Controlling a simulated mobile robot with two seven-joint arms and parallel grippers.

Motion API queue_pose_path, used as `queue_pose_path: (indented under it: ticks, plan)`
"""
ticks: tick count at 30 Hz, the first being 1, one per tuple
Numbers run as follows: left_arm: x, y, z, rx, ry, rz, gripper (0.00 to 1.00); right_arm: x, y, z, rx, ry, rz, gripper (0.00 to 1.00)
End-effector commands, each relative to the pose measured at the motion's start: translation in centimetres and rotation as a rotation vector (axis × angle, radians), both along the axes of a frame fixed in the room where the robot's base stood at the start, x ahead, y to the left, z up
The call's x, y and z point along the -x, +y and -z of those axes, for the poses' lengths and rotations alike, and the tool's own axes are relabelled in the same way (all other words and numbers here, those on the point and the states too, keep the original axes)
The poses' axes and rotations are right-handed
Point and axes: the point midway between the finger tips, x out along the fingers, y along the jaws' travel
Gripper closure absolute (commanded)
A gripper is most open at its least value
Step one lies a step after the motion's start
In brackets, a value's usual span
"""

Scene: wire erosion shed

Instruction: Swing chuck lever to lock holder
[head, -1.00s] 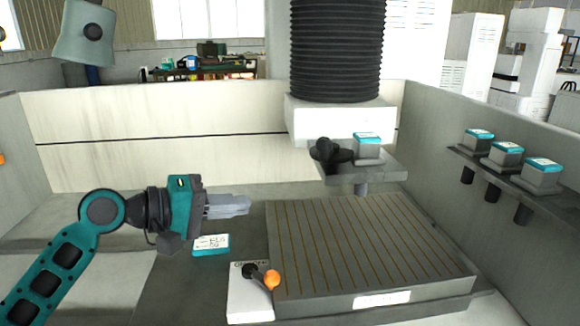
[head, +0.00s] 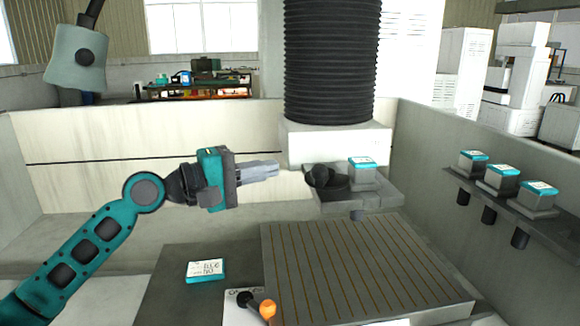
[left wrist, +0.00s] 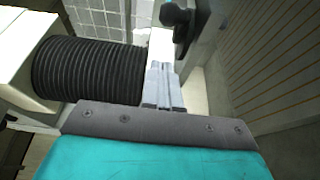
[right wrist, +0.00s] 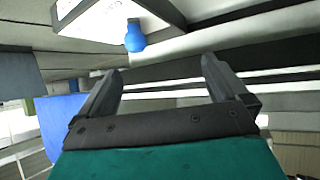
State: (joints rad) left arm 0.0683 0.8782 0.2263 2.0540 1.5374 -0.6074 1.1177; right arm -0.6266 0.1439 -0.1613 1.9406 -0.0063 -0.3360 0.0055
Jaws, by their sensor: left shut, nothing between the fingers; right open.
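The chuck plate (head: 375,203) hangs below the white machine head. A black lever with a round dark knob (head: 320,176) is at its left side, and a grey holder with a teal top (head: 362,177) sits upright on it. My left gripper (head: 278,169) is shut and empty, pointing right, a little left of the black knob; they look apart. In the left wrist view its closed fingers (left wrist: 163,80) lie below the black lever (left wrist: 176,18). My right gripper (right wrist: 160,65) is open and empty in the right wrist view, out of the head view.
A slotted table (head: 365,265) lies below. An orange-knobbed lever (head: 267,308) stands at its front left, near a teal-edged label block (head: 206,270). Several teal-topped holders (head: 503,179) sit on the right wall shelf. Black bellows (head: 328,65) rise above the chuck.

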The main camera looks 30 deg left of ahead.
Motion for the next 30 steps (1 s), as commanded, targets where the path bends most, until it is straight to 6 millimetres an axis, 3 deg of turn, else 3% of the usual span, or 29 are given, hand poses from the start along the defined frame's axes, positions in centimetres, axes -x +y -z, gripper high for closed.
queue_pose_path:
  ticks: [3, 12, 30]
  plan:
    - [-1.2, -1.2, -0.3, 0.001, -0.002, 0.003, 1.0, 0.0, 0.0, -0.8, 0.0, 0.001, 0.0, 0.0]
    - [-1.8, -4.2, -0.1, 0.001, -0.001, 0.001, 1.0, 0.0, 0.0, -1.7, 0.0, 0.001, -0.001, 0.0]
    - [-2.1, -4.6, 0.2, 0.001, 0.001, 0.01, 1.0, 0.0, 0.1, -1.5, -0.001, 0.0, -0.002, 0.0]
